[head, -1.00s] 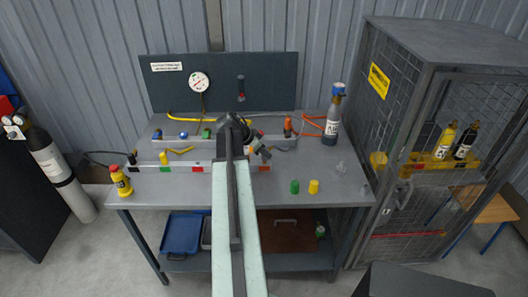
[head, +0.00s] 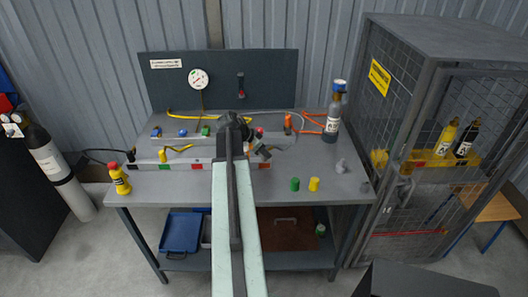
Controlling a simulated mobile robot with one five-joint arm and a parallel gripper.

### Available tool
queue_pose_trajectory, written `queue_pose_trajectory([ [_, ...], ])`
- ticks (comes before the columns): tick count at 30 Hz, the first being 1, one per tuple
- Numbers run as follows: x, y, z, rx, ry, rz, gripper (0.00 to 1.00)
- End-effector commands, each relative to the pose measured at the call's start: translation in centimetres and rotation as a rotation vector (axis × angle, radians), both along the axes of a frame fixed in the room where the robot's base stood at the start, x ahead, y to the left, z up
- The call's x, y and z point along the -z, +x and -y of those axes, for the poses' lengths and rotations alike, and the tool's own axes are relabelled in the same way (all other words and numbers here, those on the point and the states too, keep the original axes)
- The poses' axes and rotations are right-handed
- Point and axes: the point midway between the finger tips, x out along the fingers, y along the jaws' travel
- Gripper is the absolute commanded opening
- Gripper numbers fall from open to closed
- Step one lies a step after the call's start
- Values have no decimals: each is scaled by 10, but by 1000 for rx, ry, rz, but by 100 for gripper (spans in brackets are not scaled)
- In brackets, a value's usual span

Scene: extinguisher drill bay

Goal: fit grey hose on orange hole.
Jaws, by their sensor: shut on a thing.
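The grey hose (head: 301,121) arcs up behind and to the right of my gripper (head: 262,153). My gripper is shut on the hose's end, above the right part of the front rail; my dark wrist hides most of the grip. The orange mark (head: 265,166) is on the rail's front face near its right end, just below the gripper. The hole itself is too small or hidden to make out. I cannot tell whether the hose end touches the rail.
Green (head: 295,185) and yellow (head: 314,184) caps stand at front right. A grey bottle (head: 331,118) stands at back right, a yellow extinguisher (head: 120,180) at front left.

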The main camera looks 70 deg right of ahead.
Motion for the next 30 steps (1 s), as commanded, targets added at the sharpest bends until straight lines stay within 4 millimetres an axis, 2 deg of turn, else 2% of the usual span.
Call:
queue_pose_trajectory([
  [4, 0, 0, 0, 0, 1, 1, 0],
  [5, 0, 0, 0, 0, 1, 1, 30],
  [7, 0, 0, 0, 0, 1, 1, 49],
  [20, -6, 1, -3, -1, 1, 0, 50],
  [30, -53, 10, -29, -4, 1, 0, 50],
])
